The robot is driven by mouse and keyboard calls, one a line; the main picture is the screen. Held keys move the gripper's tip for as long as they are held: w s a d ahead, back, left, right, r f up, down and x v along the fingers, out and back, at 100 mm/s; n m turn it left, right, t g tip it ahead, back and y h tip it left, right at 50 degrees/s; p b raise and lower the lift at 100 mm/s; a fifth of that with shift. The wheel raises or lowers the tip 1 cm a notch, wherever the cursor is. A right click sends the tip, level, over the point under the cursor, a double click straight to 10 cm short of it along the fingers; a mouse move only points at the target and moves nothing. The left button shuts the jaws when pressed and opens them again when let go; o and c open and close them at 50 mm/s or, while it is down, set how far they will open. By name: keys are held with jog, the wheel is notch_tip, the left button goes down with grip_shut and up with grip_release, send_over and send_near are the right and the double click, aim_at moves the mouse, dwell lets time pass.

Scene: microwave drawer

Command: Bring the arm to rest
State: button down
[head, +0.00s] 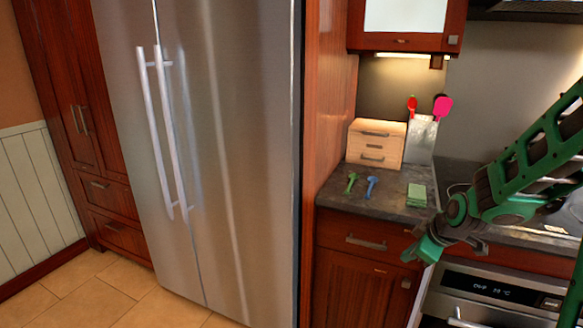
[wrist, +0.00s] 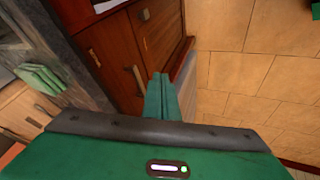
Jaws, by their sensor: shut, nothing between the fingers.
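My arm (head: 510,185) is green and black and reaches in from the right side of the head view. My gripper (head: 408,256) is in front of the counter's edge, near the top of the oven front. In the wrist view its green fingers (wrist: 161,97) are together with nothing between them. The gripper points down toward the floor beside the lower cabinet (wrist: 115,50). No object is held.
The counter (head: 393,191) carries a small wooden drawer box (head: 376,143), a green spoon (head: 351,182), a blue spoon (head: 371,186) and green sponges (head: 417,195). A steel fridge (head: 240,130) stands left. The tiled floor (head: 100,295) is clear.

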jog(key=s+d+r+m+g, duration=0.1)
jog(key=s+m, duration=0.4)
jog(key=s, duration=0.5)
jog(key=s+d+r+m+g, duration=0.2)
jog(key=s+r+m+g, duration=0.1)
jog(key=s, duration=0.7)
jog(key=s+d+r+m+g, duration=0.2)
jog(key=s+r+m, duration=0.2)
jog(key=s+m, duration=0.4)
jog(key=s, duration=0.3)
jog(key=shift+d+h, duration=0.25)
jog(key=shift+h, duration=0.15)
